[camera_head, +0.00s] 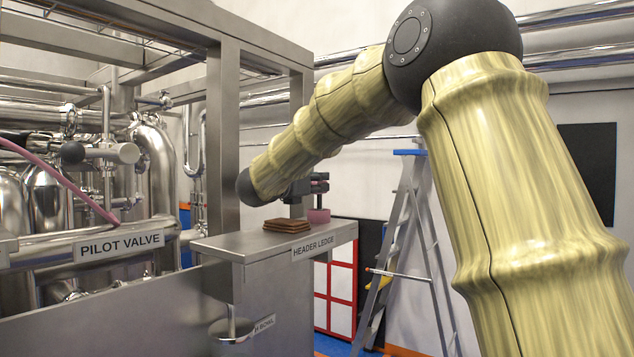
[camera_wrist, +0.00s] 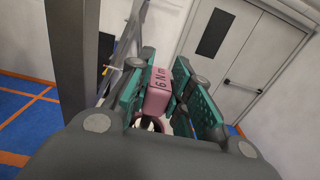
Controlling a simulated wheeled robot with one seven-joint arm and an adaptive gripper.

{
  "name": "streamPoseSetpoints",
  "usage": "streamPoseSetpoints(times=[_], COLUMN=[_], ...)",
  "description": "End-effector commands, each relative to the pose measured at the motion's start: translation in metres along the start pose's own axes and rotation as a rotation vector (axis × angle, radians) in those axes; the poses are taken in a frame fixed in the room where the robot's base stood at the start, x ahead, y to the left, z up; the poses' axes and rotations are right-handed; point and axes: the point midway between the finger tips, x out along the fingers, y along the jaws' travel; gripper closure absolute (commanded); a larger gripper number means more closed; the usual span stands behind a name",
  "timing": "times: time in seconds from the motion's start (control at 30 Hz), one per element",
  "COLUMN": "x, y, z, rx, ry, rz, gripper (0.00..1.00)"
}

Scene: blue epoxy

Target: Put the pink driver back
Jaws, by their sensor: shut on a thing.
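The pink driver (camera_wrist: 158,92), a pink block-like handle marked "6 Nm", sits between the green finger pads of my gripper (camera_wrist: 157,97) in the wrist view. My gripper is shut on it. In the head view my gripper (camera_head: 320,182) is over the right end of the steel header ledge (camera_head: 255,243). A pink cup-like piece (camera_head: 319,216) stands on the ledge directly below the fingers. A pink ring also shows beneath the driver in the wrist view. I cannot tell whether the driver's lower end is inside it.
A stack of brown flat pieces (camera_head: 287,225) lies on the ledge left of the pink piece. A steel post (camera_head: 223,140) and pipework stand to the left. A bowl (camera_head: 232,328) hangs below the ledge. A stepladder (camera_head: 395,250) stands behind at right.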

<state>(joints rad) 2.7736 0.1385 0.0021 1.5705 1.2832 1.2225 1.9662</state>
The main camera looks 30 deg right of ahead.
Motion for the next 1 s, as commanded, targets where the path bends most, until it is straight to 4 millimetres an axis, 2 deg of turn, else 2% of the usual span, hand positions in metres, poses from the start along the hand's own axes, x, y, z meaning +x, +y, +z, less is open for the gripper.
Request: streamPoseSetpoints(times=[0.27,0.3,0.4,0.9,1.0], x=[0.000,0.000,0.000,0.000,-0.015], y=[0.000,0.000,0.000,0.000,0.000], z=[-0.004,-0.003,-0.003,0.003,-0.003], rx=[0.001,0.000,0.000,-0.001,0.001], ry=[0.000,0.000,0.000,0.000,-0.001], rz=[0.000,0.000,0.000,0.000,0.000], gripper=[1.00,0.74,0.58,0.58,0.58])
